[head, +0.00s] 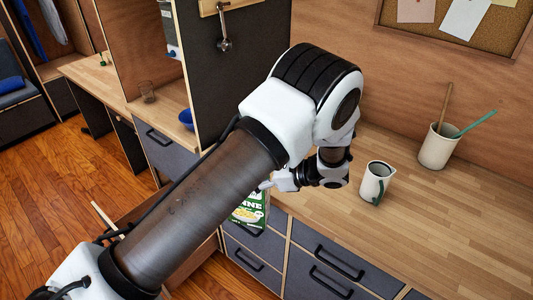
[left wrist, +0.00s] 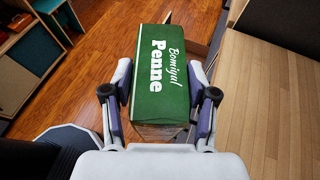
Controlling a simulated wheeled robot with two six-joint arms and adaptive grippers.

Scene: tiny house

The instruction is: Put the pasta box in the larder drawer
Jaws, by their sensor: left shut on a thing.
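The pasta box (head: 250,212) is green with a pasta picture and hangs beside the front edge of the counter, above drawer fronts. In the left wrist view the green "Penne" box (left wrist: 165,75) sits between both fingers. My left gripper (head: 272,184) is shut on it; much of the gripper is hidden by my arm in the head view. Wooden edges that look like an open drawer (head: 135,208) show low at the left, partly behind my arm; I cannot tell if this is the larder drawer. My right gripper is not in view.
The wooden counter (head: 440,220) holds a white jug (head: 376,182) and a utensil pot (head: 438,147). Grey drawers (head: 335,265) with black handles are below it. A dark tall panel (head: 235,70) stands behind my arm.

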